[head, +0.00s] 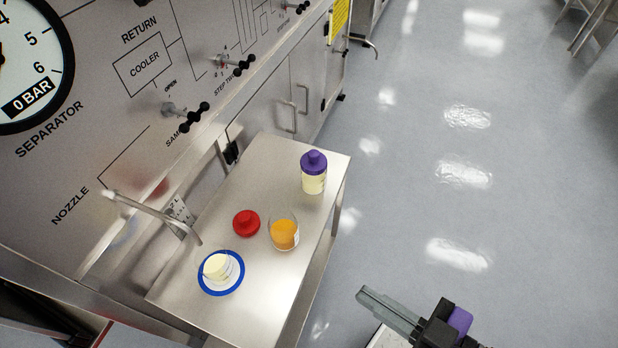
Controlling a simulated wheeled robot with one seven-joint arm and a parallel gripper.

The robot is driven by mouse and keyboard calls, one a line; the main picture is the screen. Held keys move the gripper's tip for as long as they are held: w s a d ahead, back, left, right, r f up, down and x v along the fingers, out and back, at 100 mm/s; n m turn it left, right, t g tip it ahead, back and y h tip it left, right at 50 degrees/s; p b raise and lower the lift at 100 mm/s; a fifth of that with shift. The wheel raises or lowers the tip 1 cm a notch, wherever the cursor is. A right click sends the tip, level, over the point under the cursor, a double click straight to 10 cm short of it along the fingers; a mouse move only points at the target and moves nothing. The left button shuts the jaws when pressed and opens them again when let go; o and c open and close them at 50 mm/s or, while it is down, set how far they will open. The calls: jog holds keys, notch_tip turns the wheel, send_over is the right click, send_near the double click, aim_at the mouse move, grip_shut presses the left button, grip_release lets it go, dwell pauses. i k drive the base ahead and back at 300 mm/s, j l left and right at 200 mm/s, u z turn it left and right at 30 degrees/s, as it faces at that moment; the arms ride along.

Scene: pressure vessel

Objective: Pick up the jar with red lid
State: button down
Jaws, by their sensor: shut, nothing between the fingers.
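A red lid (246,223) with a raised knob lies on the steel side table (265,160); no jar body shows under it. Just right of it stands a clear open jar (284,233) with orange contents and a white label. Whether the two touch is hard to tell. My gripper (364,295) is at the bottom right, over the floor beside the table. Its grey fingers are together and empty, pointing left, clear of the lid and jar.
A jar with a purple lid (314,172) stands near the table's far right corner. A blue-rimmed dish (221,288) holds a small pale-yellow container. A metal spout (150,212) reaches over the table's left side from the panel. Open floor lies right of the table.

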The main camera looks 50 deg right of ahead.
aim_at(284, 231)
jog(key=k+j+u, duration=0.35)
jog(key=k, duration=0.2)
jog(key=k+j+u, duration=0.3)
jog(key=k, duration=0.25)
